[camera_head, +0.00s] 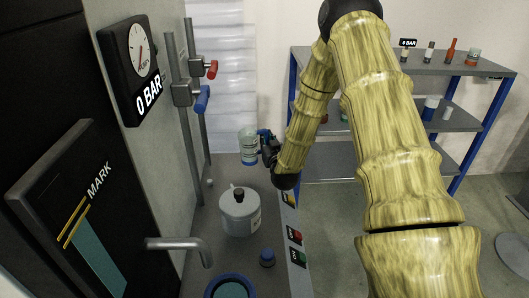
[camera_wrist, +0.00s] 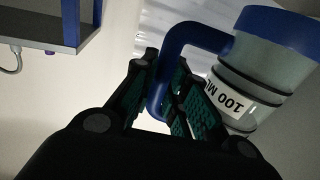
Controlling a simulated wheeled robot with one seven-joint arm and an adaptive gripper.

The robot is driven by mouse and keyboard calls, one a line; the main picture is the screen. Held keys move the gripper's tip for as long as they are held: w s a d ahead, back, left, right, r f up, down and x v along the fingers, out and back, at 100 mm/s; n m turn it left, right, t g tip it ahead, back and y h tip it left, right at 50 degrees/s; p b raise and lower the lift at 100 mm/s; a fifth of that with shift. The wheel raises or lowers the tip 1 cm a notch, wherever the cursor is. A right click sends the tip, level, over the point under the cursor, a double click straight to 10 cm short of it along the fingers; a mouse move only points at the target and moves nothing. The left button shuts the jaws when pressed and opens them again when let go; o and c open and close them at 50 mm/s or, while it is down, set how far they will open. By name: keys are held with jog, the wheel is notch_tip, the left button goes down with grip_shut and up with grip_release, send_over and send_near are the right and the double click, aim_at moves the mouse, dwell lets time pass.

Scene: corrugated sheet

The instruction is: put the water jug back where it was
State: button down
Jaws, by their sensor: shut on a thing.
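The water jug (camera_head: 249,147) is a clear cup near the far end of the narrow counter in the head view. In the wrist view the jug (camera_wrist: 262,75) has a blue rim, dark bands, a "100 ML" label and a blue handle (camera_wrist: 172,62). My gripper (camera_head: 266,148) is to the right of the jug. In the wrist view the fingers of my gripper (camera_wrist: 163,88) are shut around the handle, with the cup to their right. I cannot tell whether the jug's base touches the counter.
A grey lidded pot (camera_head: 239,214) stands on the counter (camera_head: 207,222), nearer than the jug. A tap (camera_head: 180,245), blue-rimmed basin (camera_head: 231,284) and blue knob (camera_head: 267,258) are nearer still. Pipes with red (camera_head: 211,69) and blue (camera_head: 202,99) handles rise at left. Shelves (camera_head: 455,119) stand behind right.

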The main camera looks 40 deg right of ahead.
jog(key=shift+f+p, duration=0.6)
jog(key=shift+f, duration=2.1)
jog(key=shift+a, duration=0.1)
jog(key=c, duration=1.4)
grip_release()
jog(key=shift+f, duration=0.1)
jog(key=shift+c, duration=0.2)
jog(key=shift+s+a, duration=0.1)
jog(key=shift+s, duration=0.25)
jog(key=b+v, duration=0.3)
jog(key=v, duration=0.8)
jog(key=shift+s, duration=0.15)
